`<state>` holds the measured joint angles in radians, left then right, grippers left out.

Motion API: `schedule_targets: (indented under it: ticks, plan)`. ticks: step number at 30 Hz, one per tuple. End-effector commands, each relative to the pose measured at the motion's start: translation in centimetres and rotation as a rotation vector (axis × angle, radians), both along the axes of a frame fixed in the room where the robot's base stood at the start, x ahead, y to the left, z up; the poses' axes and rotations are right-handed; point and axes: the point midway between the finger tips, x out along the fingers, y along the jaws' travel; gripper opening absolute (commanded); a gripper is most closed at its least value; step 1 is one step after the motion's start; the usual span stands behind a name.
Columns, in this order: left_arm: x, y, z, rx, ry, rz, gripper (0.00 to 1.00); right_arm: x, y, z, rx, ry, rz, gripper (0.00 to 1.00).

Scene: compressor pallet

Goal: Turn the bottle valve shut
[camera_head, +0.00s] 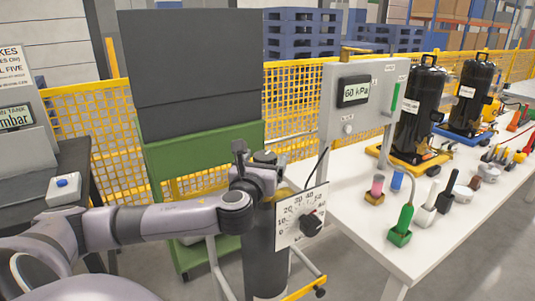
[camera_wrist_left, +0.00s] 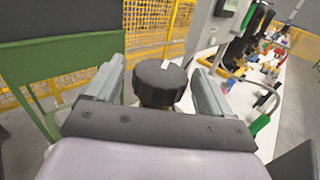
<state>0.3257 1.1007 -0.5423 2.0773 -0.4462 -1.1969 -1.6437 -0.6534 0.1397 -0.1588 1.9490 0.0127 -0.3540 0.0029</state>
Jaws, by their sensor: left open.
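The bottle (camera_head: 262,262) is a tall dark grey cylinder standing on a trolley left of the white table. Its valve has a round black knob (camera_head: 265,156) on top; the knob also shows in the left wrist view (camera_wrist_left: 160,82), with a small white mark at its rim. My left gripper (camera_head: 257,163) is open at the knob. In the left wrist view its two grey fingers (camera_wrist_left: 158,92) stand on either side of the knob, with visible gaps. My left gripper partly hides the bottle's top. My right gripper is not in view.
A dial plate (camera_head: 290,207) with a black knob (camera_head: 311,224) is at the bottle's front right. A panel reading 60 kPa (camera_head: 355,91) stands by the white table (camera_head: 352,219), which holds tools and black compressors (camera_head: 418,110).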

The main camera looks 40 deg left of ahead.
Motion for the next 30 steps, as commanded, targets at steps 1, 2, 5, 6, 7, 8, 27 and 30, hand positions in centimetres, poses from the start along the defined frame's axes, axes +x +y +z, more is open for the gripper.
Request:
schedule_targets:
  ticks: [1,2,5,6,7,8,27,30]
  plan:
    - [0.6,0.3,0.1,-0.002,-0.001,0.001,0.83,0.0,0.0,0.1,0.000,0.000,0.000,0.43]
    - [0.8,0.5,0.0,-0.002,-0.001,0.001,0.83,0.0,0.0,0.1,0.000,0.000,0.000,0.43]
    - [1.6,0.9,0.0,-0.001,0.000,0.000,0.83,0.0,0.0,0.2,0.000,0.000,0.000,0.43]
    - [1.8,1.0,0.0,-0.001,0.000,0.000,0.83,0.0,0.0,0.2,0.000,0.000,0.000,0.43]
    - [2.0,1.1,0.0,-0.001,0.000,0.001,0.83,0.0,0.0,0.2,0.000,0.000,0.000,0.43]
    - [2.1,1.2,0.0,-0.001,0.000,0.001,0.83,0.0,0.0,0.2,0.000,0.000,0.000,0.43]
    - [2.3,1.2,0.0,-0.001,0.000,-0.002,0.32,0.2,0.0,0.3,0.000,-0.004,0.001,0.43]
    - [2.3,1.3,0.0,0.000,0.001,-0.011,0.32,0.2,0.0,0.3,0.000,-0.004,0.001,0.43]
